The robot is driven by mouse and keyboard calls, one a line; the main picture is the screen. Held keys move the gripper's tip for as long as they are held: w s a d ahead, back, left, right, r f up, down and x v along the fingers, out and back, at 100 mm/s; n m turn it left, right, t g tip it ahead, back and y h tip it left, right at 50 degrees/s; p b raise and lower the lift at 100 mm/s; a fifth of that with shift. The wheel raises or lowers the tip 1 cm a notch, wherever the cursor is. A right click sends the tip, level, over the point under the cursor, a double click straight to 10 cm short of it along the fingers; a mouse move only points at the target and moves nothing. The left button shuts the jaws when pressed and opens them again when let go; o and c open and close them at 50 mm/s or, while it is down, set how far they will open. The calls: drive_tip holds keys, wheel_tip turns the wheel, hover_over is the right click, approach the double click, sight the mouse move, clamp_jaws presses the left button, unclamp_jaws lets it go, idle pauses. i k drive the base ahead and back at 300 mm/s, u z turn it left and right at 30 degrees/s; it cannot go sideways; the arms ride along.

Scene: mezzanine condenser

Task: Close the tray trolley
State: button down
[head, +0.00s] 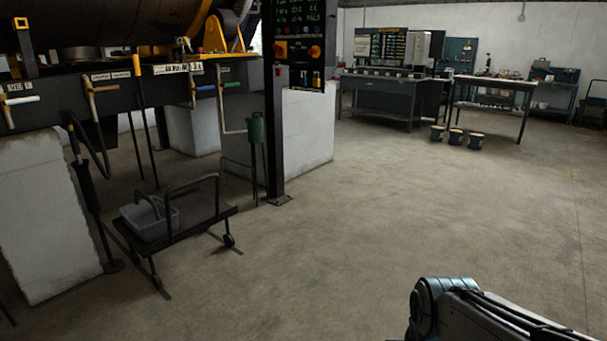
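A small dark trolley (208,221) stands on the floor at the lower left in the head view. It has a low flat deck, a raised bar handle and small wheels. A grey open tray or bin (150,219) with a carrying handle sits on its left part. I cannot make out a lid or door on the trolley. Part of my arm shows at the bottom right, far to the right of the trolley. My gripper is not in the picture.
White concrete blocks (45,215) and a black post (273,130) stand around the trolley, under large machinery with coloured handles. The floor (370,220) in the middle and right is clear.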

sight(199, 210)
drive_tip(key=i, duration=1.95)
drive_tip(key=u, duration=1.7)
drive_tip(key=i, duration=1.7)
